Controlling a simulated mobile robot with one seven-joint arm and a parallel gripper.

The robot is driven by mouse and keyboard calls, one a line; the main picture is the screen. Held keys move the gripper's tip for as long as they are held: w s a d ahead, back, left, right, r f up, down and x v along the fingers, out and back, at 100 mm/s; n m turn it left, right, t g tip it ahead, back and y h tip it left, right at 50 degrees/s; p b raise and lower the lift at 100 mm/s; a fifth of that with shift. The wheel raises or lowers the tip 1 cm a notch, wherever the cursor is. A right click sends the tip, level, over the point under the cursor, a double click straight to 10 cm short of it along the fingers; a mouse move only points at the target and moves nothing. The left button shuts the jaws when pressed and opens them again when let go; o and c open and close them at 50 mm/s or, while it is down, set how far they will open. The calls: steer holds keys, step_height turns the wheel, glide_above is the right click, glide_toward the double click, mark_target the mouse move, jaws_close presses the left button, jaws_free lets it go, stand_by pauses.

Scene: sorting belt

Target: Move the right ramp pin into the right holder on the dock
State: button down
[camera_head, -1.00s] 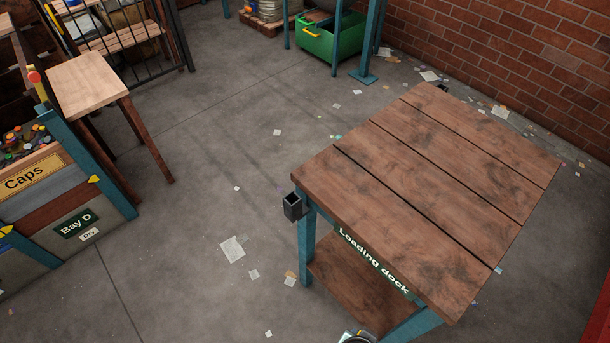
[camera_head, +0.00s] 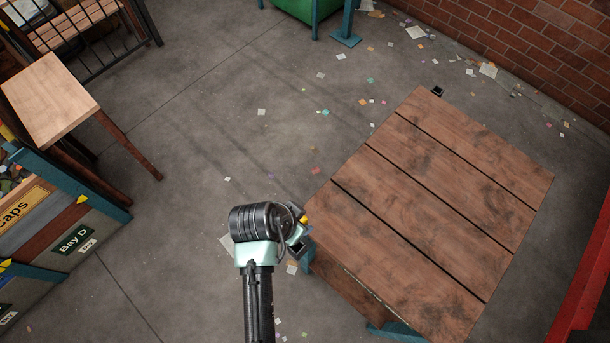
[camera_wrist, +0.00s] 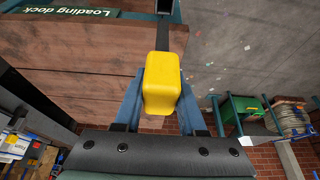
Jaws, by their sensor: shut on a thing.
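The ramp pin's yellow grip (camera_wrist: 162,82) fills the middle of the wrist view, with a dark shaft (camera_wrist: 162,34) beyond it. My gripper (camera_wrist: 160,104) is shut on the yellow grip, a blue finger on each side. In the head view my gripper (camera_head: 297,233) is beside the dock's near left corner, with a bit of yellow pin (camera_head: 304,219) showing. A dark square holder (camera_head: 300,247) is at that corner, partly hidden by my gripper. The holder (camera_wrist: 178,6) also shows at the wrist view's top edge. I cannot tell whether the pin touches it.
The wooden loading dock (camera_head: 440,200) has a bare top. A second dark holder (camera_head: 437,91) is at its far corner. A small wooden table (camera_head: 48,98) and the Bay D bin (camera_head: 75,240) stand at left. The floor between is open, with scattered paper scraps.

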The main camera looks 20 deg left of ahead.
steer(key=shift+s+a+f+b, duration=0.15)
steer(key=shift+f+b, duration=0.8)
steer(key=shift+b, duration=0.15)
step_height(320, 180, down, 4)
steer(key=b, duration=0.4)
steer(key=shift+f, duration=0.1)
steer(key=shift+p, duration=0.3)
steer(key=shift+f, duration=0.15)
step_height(320, 180, down, 8)
steer(key=b, duration=0.6)
steer(key=shift+c, duration=2)
jaws_free()
